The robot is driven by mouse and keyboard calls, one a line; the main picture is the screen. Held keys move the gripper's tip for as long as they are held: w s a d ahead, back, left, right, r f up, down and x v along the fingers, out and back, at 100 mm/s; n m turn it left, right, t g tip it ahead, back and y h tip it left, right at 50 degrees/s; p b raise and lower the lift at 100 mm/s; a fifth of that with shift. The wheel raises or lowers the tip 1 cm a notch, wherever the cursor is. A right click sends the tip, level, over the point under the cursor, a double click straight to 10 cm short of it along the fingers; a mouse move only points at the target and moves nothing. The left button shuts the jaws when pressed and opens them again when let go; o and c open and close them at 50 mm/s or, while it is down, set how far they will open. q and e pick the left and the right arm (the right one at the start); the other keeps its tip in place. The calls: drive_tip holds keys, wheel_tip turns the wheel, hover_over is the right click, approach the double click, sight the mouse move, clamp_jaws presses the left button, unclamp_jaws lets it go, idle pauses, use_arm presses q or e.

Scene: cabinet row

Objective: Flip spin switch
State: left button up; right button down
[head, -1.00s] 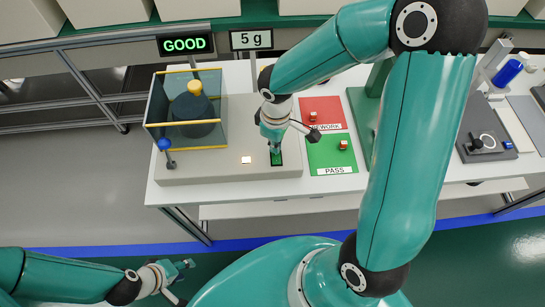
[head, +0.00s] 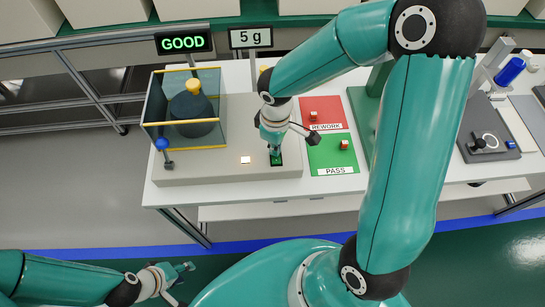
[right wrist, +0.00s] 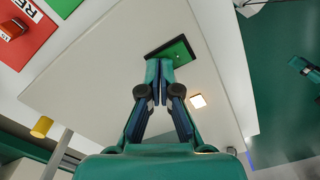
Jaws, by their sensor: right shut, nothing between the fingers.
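A green switch in a dark frame (head: 277,161) is set in the top of the pale machine base (head: 215,173), near its right front corner. It also shows in the right wrist view (right wrist: 180,51). My right gripper (head: 275,152) points down at the switch, its fingertips shut and empty. In the right wrist view the closed fingertips (right wrist: 158,66) overlap the switch's near edge; I cannot tell whether they touch it. They hide part of the switch. My left gripper (head: 186,283) hangs low, off the table, its fingers apart and empty.
A lit square button (head: 246,160) is left of the switch. A clear guard with yellow bars (head: 196,148) encloses a dark dome; a blue-knobbed lever (head: 162,145) stands beside it. Signs read GOOD (head: 183,43) and 5 g (head: 250,38). Red REWORK (head: 322,108) and green PASS (head: 332,158) mats lie right.

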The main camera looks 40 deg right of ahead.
drive_tip(key=shift+r+p, duration=2.75)
drive_tip(key=shift+r, duration=0.75)
